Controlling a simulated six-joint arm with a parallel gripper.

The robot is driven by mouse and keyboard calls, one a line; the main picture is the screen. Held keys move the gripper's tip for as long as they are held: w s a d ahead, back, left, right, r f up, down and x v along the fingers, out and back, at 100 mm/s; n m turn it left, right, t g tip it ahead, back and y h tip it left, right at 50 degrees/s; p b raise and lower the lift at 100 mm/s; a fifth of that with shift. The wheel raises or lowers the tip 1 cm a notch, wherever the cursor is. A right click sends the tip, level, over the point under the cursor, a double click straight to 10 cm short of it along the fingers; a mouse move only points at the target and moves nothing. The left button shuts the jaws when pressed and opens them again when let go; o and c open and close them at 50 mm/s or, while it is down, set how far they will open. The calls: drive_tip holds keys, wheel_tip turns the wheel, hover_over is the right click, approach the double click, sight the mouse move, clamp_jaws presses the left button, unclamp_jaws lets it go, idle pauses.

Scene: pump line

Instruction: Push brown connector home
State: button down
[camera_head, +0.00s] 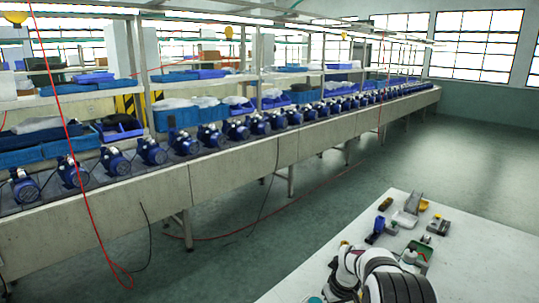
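A small brown piece (385,203), which may be the brown connector, lies near the left edge of the white table (482,262). It is too small to tell its shape or whether it sits in anything. My arm (358,268) rises at the bottom of the picture, over the near part of the table. A small pale grey part (408,257) beside the arm, at the green tray, may be my gripper. Its fingers cannot be made out, nor whether it holds anything. The arm hides part of the table.
A green tray (424,247), a blue piece (375,231), a white tray (404,219), a grey block (438,226) and a yellow piece (423,205) stand close together. The table's right side is clear. A long conveyor (235,163) with blue pumps runs behind, across open floor.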

drive_tip(key=shift+f, duration=0.45)
idle(0.5)
